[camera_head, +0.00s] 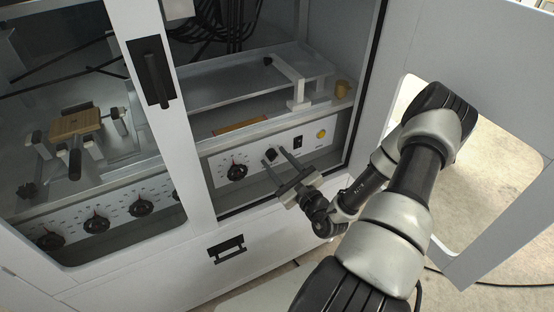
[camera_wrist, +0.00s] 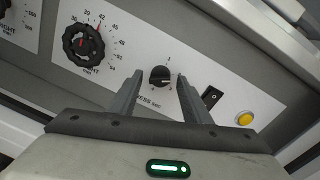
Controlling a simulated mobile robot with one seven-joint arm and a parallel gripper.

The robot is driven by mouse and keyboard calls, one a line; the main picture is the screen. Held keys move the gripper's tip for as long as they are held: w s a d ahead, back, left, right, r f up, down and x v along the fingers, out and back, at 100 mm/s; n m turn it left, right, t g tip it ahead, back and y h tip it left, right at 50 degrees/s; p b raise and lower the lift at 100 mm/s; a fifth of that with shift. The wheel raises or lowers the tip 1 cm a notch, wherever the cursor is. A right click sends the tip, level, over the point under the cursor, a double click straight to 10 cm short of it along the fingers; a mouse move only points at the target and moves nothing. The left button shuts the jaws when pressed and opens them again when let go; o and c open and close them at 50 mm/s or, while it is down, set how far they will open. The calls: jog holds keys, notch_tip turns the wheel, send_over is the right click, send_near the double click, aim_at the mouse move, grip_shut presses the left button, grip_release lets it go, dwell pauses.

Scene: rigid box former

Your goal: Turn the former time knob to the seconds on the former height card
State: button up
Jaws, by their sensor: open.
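The former time knob appears to be the small black knob (camera_wrist: 160,76) whose partly hidden label ends in "ESS sec". Its pale mark runs roughly sideways in the wrist view; the exact setting is too small to read. It also shows in the head view (camera_head: 270,154). My gripper (camera_wrist: 160,82) is open and empty, with one finger on either side of this knob in the wrist view. Contact cannot be told. In the head view my gripper (camera_head: 274,157) points at the panel. No readable height card is in view.
A larger height knob (camera_wrist: 83,43) with a numbered dial is left of the small knob. A black rocker switch (camera_wrist: 210,97) and yellow button (camera_wrist: 244,119) are to its right. An open door (camera_head: 490,165) stands beside my arm. An orange-brown strip (camera_head: 240,125) lies above the panel.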

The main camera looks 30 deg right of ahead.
jog(key=c, duration=1)
jog(key=shift+r, duration=0.1)
jog(key=m+p, duration=0.3)
jog(key=m, duration=0.1)
jog(key=shift+m+p, duration=0.3)
jog(key=shift+m, duration=0.1)
jog(key=m+p, duration=0.2)
jog(key=m, duration=0.4)
jog(key=m+h+p, duration=0.1)
jog(key=m+p, duration=0.1)
jog(key=m, duration=0.5)
jog(key=m+p, duration=0.2)
jog(key=m, duration=0.5)
jog(key=shift+a+t+h, duration=0.25)
jog(key=shift+t+h, duration=0.05)
jog(key=shift+h, duration=0.1)
jog(key=shift+m, duration=0.4)
